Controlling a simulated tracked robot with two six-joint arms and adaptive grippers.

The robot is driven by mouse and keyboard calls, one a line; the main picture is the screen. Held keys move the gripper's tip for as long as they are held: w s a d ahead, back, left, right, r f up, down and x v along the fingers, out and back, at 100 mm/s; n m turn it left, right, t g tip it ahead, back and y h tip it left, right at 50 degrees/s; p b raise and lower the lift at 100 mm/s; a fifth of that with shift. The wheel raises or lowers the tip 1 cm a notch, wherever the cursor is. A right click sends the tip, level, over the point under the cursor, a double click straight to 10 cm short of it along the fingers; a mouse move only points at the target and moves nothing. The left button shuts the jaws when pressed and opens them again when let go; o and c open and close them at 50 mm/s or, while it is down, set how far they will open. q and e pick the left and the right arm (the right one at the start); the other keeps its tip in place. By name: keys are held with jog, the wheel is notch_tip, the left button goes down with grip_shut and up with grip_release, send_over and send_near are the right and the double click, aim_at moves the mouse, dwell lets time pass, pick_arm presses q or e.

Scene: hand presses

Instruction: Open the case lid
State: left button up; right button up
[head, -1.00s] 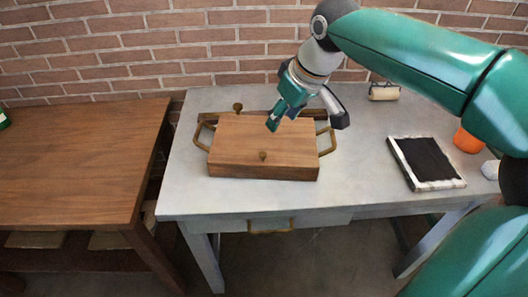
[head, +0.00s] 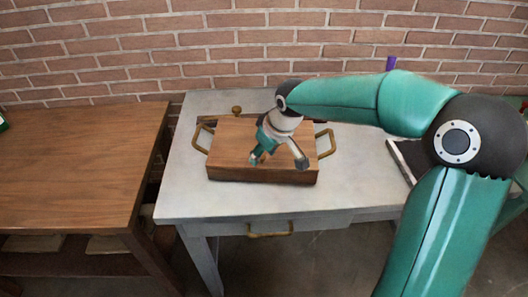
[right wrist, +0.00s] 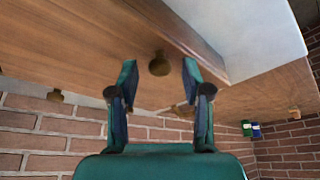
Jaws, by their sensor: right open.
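The wooden case (head: 235,140) lies shut on the grey table, with a brass handle (head: 203,137) on its left and another (head: 326,143) on its right. My right gripper (head: 278,162) is open over the front of the lid. In the head view it hides the front lid knob. In the right wrist view that brass knob (right wrist: 159,64) shows between the two spread fingertips (right wrist: 159,74); whether they touch it I cannot tell. A second brass knob (head: 237,110) stands at the back of the case. My left gripper is not in view.
The grey table (head: 190,195) has free room in front of the case and a drawer handle (head: 270,233) below. A black pad with a pale frame (head: 399,157) is partly hidden behind my right arm. A brown wooden table (head: 75,160) stands at the left.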

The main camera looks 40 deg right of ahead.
grip_shut()
dwell(0.3)
jog(key=shift+d, duration=0.1)
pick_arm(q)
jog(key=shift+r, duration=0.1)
